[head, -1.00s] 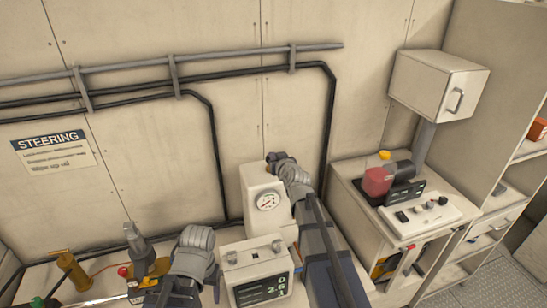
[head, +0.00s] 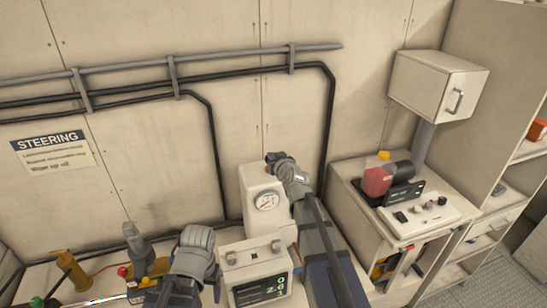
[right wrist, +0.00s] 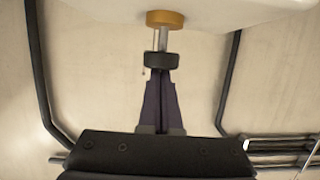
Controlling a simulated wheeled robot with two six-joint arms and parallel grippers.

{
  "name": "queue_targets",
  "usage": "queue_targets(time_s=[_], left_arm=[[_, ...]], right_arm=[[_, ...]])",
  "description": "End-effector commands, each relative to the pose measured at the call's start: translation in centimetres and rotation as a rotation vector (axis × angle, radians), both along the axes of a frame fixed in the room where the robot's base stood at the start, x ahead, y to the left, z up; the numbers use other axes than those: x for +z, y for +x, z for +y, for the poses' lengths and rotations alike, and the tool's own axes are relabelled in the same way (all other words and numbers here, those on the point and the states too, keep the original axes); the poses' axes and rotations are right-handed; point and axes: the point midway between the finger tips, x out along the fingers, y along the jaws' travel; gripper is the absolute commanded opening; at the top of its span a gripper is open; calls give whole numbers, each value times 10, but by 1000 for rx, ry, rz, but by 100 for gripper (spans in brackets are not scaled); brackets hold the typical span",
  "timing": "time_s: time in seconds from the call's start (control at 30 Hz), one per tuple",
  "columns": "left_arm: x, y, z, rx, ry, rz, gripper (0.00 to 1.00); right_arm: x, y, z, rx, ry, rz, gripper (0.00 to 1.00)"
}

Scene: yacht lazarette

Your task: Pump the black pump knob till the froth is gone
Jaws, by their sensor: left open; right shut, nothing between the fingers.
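The black pump knob (right wrist: 160,60) sits on a metal shaft that comes out of an orange collar (right wrist: 165,18) in the right wrist view. My right gripper (right wrist: 161,72) is shut and empty, its fingertips at the knob; I cannot tell if they touch. I cannot make out any froth.
A white unit with a green-digit display (head: 262,288) stands in front of the pump. Brass fittings (head: 72,268) are at the left. Pipes (head: 150,92) run along the wall.

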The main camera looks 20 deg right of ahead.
Motion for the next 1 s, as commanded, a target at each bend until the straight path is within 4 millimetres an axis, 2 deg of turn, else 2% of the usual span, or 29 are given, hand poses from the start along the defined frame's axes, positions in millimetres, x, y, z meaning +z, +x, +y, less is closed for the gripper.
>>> queue_targets(time_s=[0.03, 0.1, 0.3, 0.5, 0.63, 1.0], left_arm=[[14, 0, 0, 2, 0, 0, 69], [25, 0, 0, 4, -1, 0, 69], [34, 0, 0, 7, -1, 0, 69], [43, 0, 0, 10, -2, 0, 69], [45, 0, 0, 10, -2, 0, 69], [44, 0, 0, 10, -2, 0, 69]], right_arm=[[14, 1, 1, 1, 0, 0, 0], [25, 2, 3, 1, 0, -1, 0], [34, -52, 1, -2, 0, -2, 0], [44, -87, -1, -1, 1, -2, 0], [45, -95, -1, -1, 1, -2, 0], [45, -94, -1, -1, 1, -2, 0]])
